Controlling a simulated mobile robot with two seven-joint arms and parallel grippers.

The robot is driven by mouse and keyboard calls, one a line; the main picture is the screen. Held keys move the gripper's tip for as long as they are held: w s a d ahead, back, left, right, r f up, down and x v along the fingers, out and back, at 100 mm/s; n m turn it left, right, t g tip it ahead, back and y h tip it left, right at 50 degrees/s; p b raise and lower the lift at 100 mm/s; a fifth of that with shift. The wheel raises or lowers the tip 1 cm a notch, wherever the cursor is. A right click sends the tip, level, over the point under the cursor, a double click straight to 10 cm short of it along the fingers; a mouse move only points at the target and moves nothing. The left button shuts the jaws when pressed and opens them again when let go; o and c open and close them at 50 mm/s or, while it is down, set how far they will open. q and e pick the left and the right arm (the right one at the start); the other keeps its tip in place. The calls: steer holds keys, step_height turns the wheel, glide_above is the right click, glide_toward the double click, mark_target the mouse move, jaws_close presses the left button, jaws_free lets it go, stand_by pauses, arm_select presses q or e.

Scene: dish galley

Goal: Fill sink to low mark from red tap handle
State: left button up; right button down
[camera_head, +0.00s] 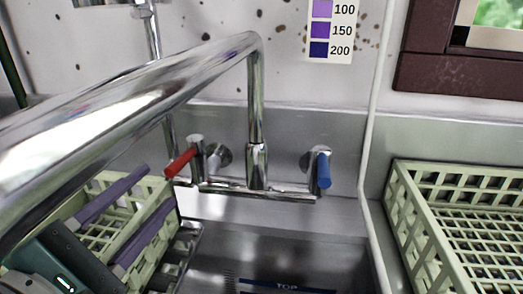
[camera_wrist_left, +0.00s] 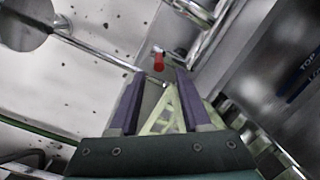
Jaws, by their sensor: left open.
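The red tap handle (camera_head: 181,162) is on the left side of the chrome wall tap (camera_head: 257,170), pointing down and left. My left gripper (camera_head: 159,188) is open, its two purple fingers aimed at the red handle and a little short of it. In the left wrist view the red handle (camera_wrist_left: 158,62) shows between and just beyond the fingertips (camera_wrist_left: 160,76), with nothing gripped. The steel sink (camera_head: 330,252) is below the tap. My right gripper is not in view.
A blue tap handle (camera_head: 323,170) is on the tap's right. The thick chrome spout (camera_head: 150,95) crosses the upper left, above my gripper. A pale green rack (camera_head: 95,235) lies behind my fingers; another rack (camera_head: 405,215) stands right of the sink.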

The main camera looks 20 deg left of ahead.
mark_target(166, 176)
arm_select(q)
steer(key=w, duration=0.7)
steer(key=shift+a, duration=0.35)
steer(key=shift+r, duration=0.1)
jaws_close()
stand_by(0.9)
